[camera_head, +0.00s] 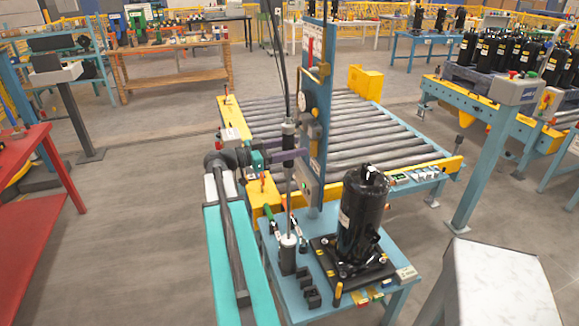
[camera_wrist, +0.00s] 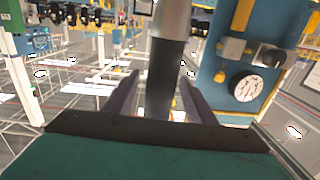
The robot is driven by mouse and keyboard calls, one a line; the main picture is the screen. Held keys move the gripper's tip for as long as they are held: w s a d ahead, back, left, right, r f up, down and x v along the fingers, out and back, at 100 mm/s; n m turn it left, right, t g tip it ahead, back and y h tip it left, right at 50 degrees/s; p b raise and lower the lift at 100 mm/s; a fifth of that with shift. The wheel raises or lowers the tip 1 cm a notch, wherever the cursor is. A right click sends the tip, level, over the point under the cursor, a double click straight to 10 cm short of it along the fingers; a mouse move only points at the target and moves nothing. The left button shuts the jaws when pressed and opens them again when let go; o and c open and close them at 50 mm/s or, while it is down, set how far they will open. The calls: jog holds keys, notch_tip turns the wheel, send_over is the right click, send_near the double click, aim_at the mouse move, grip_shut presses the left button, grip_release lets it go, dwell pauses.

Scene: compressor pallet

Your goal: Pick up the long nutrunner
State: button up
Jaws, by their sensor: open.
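The long nutrunner (camera_head: 289,134) hangs upright beside the blue column in the head view, with a dark body and a thin shaft running down toward a grey cylindrical holder (camera_head: 288,242). In the wrist view its silver and dark body (camera_wrist: 168,70) stands in front of my gripper (camera_wrist: 158,82). My gripper (camera_head: 296,154) is open, with its purple fingers to either side of the tool in the wrist view. Whether the fingers touch it cannot be told. The tool's lower part is hidden behind my gripper in the wrist view.
The blue column (camera_head: 315,120) with a round gauge (camera_wrist: 245,86) stands close to the right of the tool. A black compressor (camera_head: 362,215) stands on the blue workstation below. A roller conveyor (camera_head: 350,130) lies behind. Open floor (camera_head: 140,200) is at the left.

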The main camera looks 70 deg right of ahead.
jog(key=shift+p+x, duration=0.35)
jog(key=shift+x, duration=0.8)
jog(key=shift+c, duration=0.2)
grip_shut()
jog(key=shift+d+r, duration=0.1)
dwell(0.6)
